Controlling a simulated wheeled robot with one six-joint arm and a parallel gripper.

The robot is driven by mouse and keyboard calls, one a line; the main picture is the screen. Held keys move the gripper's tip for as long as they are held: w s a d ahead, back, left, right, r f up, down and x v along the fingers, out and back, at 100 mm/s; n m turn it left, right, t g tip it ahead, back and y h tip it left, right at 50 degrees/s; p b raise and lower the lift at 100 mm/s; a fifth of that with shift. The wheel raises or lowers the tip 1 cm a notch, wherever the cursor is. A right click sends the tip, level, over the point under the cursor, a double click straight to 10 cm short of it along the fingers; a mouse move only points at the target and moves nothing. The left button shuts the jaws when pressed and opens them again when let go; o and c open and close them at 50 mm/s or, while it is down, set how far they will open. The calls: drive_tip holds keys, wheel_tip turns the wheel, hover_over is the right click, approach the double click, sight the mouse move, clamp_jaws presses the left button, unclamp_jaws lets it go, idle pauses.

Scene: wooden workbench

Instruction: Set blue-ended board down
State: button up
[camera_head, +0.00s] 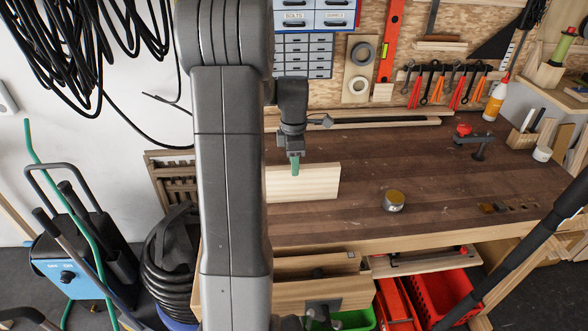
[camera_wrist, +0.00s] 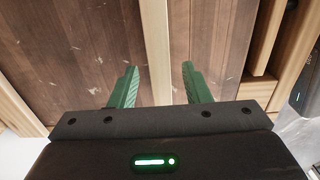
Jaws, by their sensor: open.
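A pale wooden board (camera_head: 318,181) stands on its long edge on the workbench (camera_head: 360,225), its broad face toward the head camera. Its left part is hidden behind my arm, and no blue end shows. My gripper (camera_head: 294,166) is at the board's top edge, pointing down, with a green finger in front of the face. In the wrist view my gripper (camera_wrist: 160,70) is open, with a green finger on each side of the board's narrow edge (camera_wrist: 157,40). Gaps show between the fingers and the board there.
A round tin (camera_head: 394,201) stands to the right of the board. A red-topped clamp (camera_head: 468,135) and a glue bottle (camera_head: 496,100) are farther right. Long wooden strips (camera_head: 400,122) lie along the back. The bench between board and tin is clear.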

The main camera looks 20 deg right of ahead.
wheel_tip(320, 180, up, 9)
drive_tip(key=shift+f+b, duration=0.1)
drive_tip(key=shift+b, duration=0.2)
